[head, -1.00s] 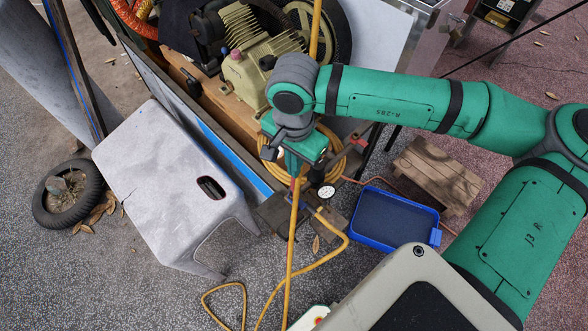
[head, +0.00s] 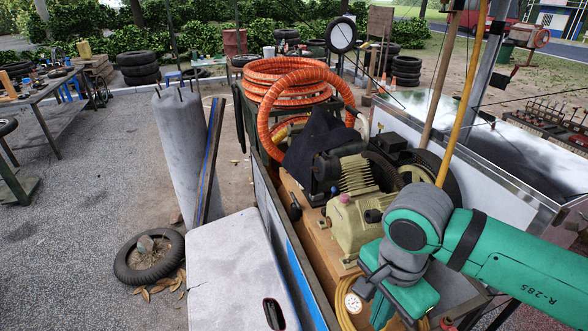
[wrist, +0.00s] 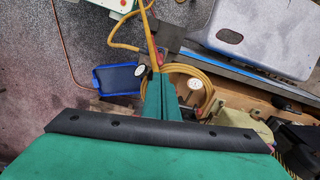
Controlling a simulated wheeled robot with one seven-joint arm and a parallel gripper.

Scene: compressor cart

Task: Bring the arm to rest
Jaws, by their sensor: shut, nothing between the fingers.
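My gripper (head: 380,314) hangs from my green arm at the lower right of the head view, fingers pointing down, in front of the compressor (head: 362,215). In the wrist view my gripper (wrist: 160,92) shows its two green fingers together with nothing between them. A coil of yellow hose (wrist: 207,80) and a round white gauge (wrist: 194,86) lie beyond the fingertips. I cannot tell how far the fingers are from them. The lower tip of the gripper is close to the bottom edge of the head view.
An orange hose (head: 290,80) is coiled at the cart's far end. A blue tray (wrist: 117,80) lies on the ground. Open paving is at left.

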